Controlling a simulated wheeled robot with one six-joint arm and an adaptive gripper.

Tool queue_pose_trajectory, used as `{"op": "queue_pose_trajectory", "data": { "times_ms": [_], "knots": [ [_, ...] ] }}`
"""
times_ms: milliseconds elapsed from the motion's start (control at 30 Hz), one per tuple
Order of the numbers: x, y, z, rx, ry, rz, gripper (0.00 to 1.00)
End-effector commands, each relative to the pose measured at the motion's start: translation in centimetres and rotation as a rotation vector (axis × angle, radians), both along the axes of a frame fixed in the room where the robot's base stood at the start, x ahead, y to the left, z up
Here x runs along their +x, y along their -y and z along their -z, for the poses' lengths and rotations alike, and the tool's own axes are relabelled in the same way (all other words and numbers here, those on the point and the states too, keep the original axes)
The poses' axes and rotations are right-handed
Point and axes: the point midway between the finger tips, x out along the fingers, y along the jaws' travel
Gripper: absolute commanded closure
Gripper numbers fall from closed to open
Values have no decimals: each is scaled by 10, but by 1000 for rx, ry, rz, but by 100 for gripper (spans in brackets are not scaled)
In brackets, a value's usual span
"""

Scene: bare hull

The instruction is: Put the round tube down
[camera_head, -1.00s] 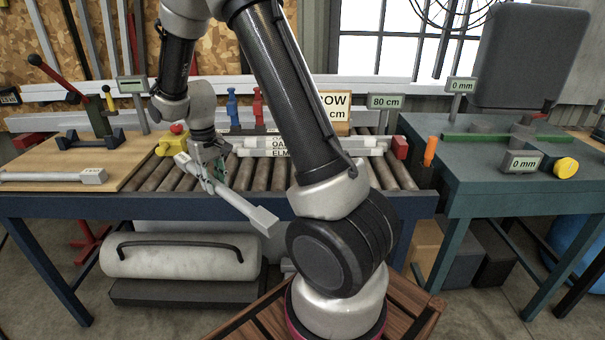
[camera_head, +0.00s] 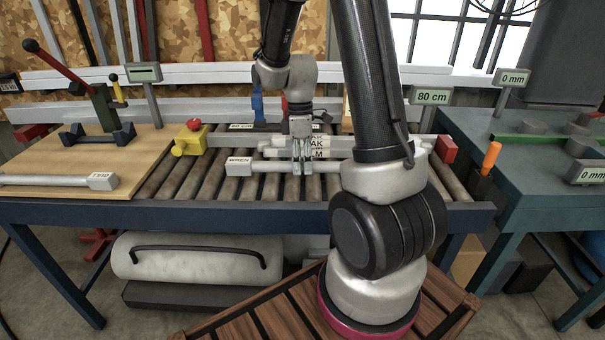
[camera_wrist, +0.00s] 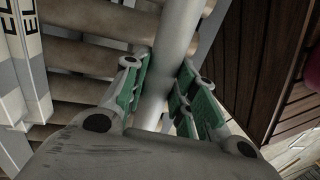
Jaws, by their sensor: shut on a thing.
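A pale round tube with a square end block marked WREN (camera_head: 238,169) is in my gripper (camera_head: 302,168). In the head view it lies roughly level, left to right, over the front part of the roller conveyor (camera_head: 180,180). Whether it touches the rollers or hangs just above them I cannot tell. In the wrist view the tube (camera_wrist: 176,35) runs between the green-padded fingers of my gripper (camera_wrist: 168,88), with rollers below it to the left. The tube's right end is hidden behind my arm in the head view.
Other pale pieces with labels, one reading ELM (camera_head: 317,154), lie just behind the held tube. A yellow block with a red button (camera_head: 190,138) is at left, beside a wooden board (camera_head: 80,165). A red block (camera_head: 446,149) is at right. Rollers at front left are bare.

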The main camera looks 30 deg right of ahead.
Motion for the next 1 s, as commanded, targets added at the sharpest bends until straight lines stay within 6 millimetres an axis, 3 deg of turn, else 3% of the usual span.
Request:
{"op": "queue_pose_trajectory", "data": {
  "times_ms": [233,700,733,833,1000],
  "knots": [
    [-1,0,33,0,-4,0,100],
    [0,0,41,-1,-1,1,100],
    [0,0,42,0,-1,1,71],
    [0,0,41,0,0,1,53],
    [0,0,41,0,0,1,51]
  ]
}}
